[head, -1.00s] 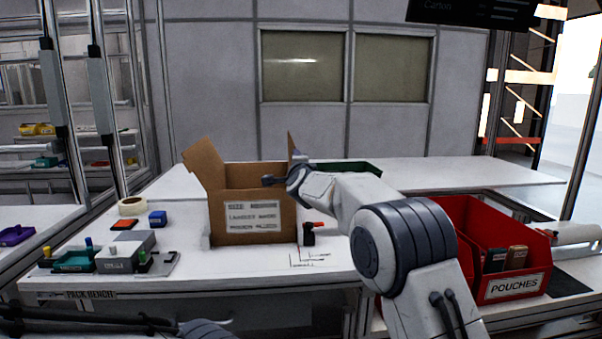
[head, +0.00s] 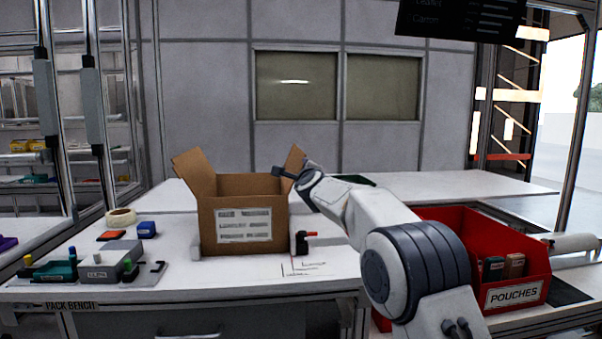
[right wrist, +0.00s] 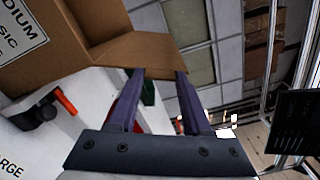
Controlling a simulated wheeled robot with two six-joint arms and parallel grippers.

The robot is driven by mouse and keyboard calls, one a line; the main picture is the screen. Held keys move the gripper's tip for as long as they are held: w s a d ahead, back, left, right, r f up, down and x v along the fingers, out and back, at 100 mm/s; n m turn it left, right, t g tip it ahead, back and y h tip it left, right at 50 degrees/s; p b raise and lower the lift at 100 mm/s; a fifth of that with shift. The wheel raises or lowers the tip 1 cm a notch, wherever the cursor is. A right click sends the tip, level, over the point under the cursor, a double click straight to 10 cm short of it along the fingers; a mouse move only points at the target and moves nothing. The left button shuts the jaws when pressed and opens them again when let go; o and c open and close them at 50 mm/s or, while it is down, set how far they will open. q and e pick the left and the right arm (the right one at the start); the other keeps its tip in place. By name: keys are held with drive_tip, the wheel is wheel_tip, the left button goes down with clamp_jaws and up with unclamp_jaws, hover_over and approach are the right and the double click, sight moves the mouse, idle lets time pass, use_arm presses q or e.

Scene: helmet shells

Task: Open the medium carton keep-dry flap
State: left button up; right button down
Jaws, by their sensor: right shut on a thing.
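The medium carton (head: 240,225) is a brown box standing on the white bench, with a printed label on its front. Its left flap (head: 193,172) is folded up and leans outward. Its right flap (head: 294,158) also leans outward, to the right. My right gripper (head: 284,172) is at the carton's right edge and shut on the right flap. In the right wrist view the flap (right wrist: 140,52) reaches between the tips of the two dark fingers (right wrist: 160,76). The "keep-dry" mark cannot be read on either flap. My left gripper is out of view.
A red pouches bin (head: 480,265) stands at the right. A small black tool with a red end (head: 301,243) lies right of the carton. A tape roll (head: 121,217), a blue block (head: 147,230) and a grey fixture (head: 110,260) are at the left.

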drive_tip(key=shift+c, duration=1.6)
unclamp_jaws()
drive_tip(key=s+b, duration=0.5)
drive_tip(key=s, duration=0.5)
drive_tip(key=shift+s+d, duration=0.25)
drive_tip(key=shift+d, duration=0.15)
drive_tip(key=shift+f, duration=0.1)
